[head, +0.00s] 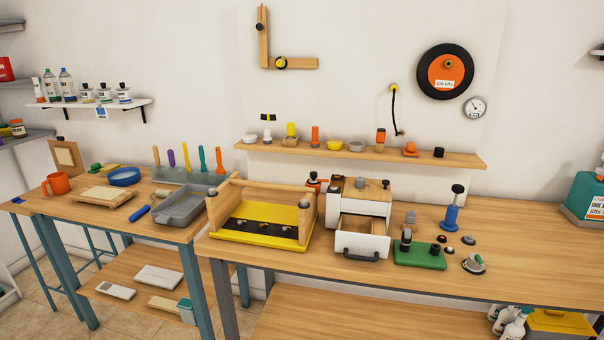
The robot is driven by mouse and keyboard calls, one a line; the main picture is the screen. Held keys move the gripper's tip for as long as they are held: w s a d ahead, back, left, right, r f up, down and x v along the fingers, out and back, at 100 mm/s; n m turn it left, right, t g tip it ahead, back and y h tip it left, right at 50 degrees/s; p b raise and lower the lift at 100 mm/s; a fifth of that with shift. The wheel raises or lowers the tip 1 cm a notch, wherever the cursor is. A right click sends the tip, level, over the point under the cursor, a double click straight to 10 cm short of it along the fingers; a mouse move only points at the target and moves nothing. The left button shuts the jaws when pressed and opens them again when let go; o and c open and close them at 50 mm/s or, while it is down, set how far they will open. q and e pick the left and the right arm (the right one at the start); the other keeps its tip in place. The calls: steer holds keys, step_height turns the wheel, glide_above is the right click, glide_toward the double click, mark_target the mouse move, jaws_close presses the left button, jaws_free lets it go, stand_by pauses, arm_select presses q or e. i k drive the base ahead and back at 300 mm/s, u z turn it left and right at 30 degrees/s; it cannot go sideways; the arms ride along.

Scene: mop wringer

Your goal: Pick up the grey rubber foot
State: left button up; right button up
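I cannot single out the grey rubber foot with certainty. A small grey piece (410,217) stands behind the green block (420,258) on the right bench. The green block carries dark grey and black pieces, including an upright one (405,240) and a low round one (435,249). Small dark and reddish round pieces (450,253) lie just right of the block, some close together. Neither of my grippers shows in the head view.
A yellow-floored wooden frame (290,237) and a white box with an open drawer (362,244) stand left of the block. A blue plunger-like tool (451,212) and a round metal-rimmed piece (474,265) are near it. The bench's right part (530,250) is clear.

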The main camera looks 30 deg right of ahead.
mark_target(360, 181)
steer(key=u, duration=0.05)
steer(key=i, duration=0.85)
steer(key=z, duration=0.35)
